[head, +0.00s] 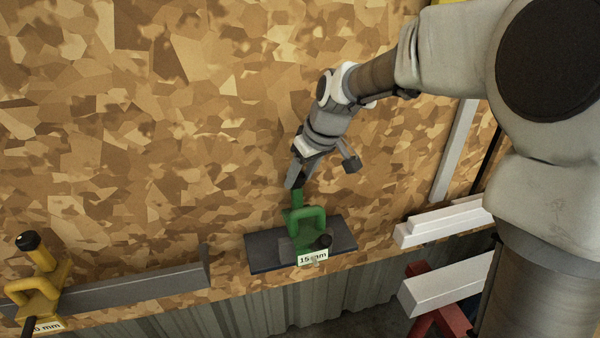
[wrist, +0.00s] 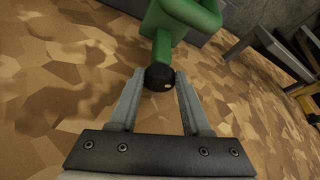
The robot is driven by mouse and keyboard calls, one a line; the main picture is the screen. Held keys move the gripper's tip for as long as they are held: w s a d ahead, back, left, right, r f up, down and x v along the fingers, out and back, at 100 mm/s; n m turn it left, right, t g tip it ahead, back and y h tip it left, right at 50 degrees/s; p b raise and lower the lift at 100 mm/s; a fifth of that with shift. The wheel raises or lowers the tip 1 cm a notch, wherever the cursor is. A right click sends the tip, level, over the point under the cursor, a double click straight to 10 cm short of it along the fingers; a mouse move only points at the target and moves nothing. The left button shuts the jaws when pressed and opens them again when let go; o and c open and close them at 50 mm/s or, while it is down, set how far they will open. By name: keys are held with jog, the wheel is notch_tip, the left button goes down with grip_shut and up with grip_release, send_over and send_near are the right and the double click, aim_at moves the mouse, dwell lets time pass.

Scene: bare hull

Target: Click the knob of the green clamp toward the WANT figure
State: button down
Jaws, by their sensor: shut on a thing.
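The green clamp (head: 308,217) stands on a dark grey plate (head: 262,251) near the panel's front edge. A label reading "15 mm" (head: 312,258) is on its front. My gripper (head: 295,182) reaches down to the clamp's far end. In the wrist view my gripper (wrist: 160,80) has its fingertips on both sides of the round black knob (wrist: 158,78), shut on it. The knob sits at the end of a green shaft (wrist: 162,48). My fingers hide this knob in the head view. I see no readable WANT figure.
A yellow clamp (head: 38,283) with a black knob and a partly cut-off "mm" label stands at the far left. A grey bar (head: 130,289) lies beside it. White beams (head: 440,222) are at the right. The patterned board behind the clamp is clear.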

dwell(0.4)
jog(key=shift+c, duration=1.8)
grip_release()
jog(key=v, duration=1.7)
jog(key=shift+r, duration=0.2)
jog(key=shift+s+d, duration=0.1)
jog(key=shift+d, duration=0.05)
